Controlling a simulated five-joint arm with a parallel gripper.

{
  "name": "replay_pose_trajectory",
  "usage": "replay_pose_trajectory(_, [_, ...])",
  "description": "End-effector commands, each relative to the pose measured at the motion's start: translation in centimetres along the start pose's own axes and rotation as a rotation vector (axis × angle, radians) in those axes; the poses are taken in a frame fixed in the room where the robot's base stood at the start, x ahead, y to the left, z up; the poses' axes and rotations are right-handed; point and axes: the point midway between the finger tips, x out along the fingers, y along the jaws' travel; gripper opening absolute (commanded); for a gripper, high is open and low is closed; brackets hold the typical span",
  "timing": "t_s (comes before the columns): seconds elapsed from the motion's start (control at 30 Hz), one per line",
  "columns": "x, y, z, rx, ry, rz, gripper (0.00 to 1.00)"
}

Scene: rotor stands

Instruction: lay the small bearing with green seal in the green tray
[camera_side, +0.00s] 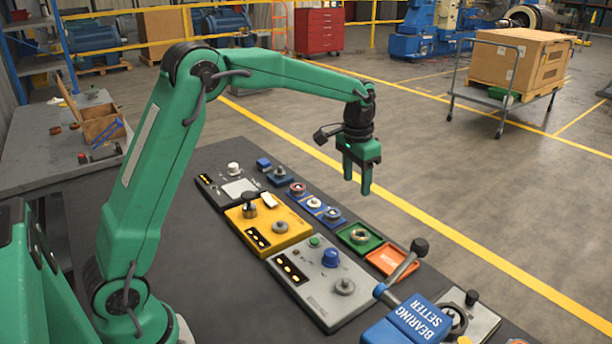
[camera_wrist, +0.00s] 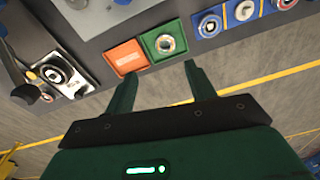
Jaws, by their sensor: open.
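The green tray (camera_side: 377,245) lies on the dark bench, and a metal ring-shaped bearing (camera_side: 360,237) lies in it. The tray (camera_wrist: 149,41) and this bearing (camera_wrist: 166,43) also show in the wrist view. I cannot make out the colour of its seal. My gripper (camera_side: 357,187) is open and empty, held in the air above and behind the row of trays. In the wrist view its two fingers (camera_wrist: 161,72) point toward the green tray, with a gap between them.
An orange tray (camera_side: 393,260) lies beside the green tray. Blue holders (camera_side: 324,214) with bearings continue the row. A grey fixture (camera_side: 318,293), a yellow fixture (camera_side: 283,239) and a blue bearing setter (camera_side: 408,322) with a raised lever stand nearby.

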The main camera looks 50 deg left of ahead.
Motion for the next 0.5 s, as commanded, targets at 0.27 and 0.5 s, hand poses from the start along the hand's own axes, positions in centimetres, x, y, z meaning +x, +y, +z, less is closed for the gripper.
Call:
replay_pose_trajectory(0.27, [-5.4,1.4,4.9,-0.031,0.084,-0.015,0.55])
replay_pose_trajectory(0.5, [-8.4,2.6,9.7,-0.059,0.152,-0.024,0.55])
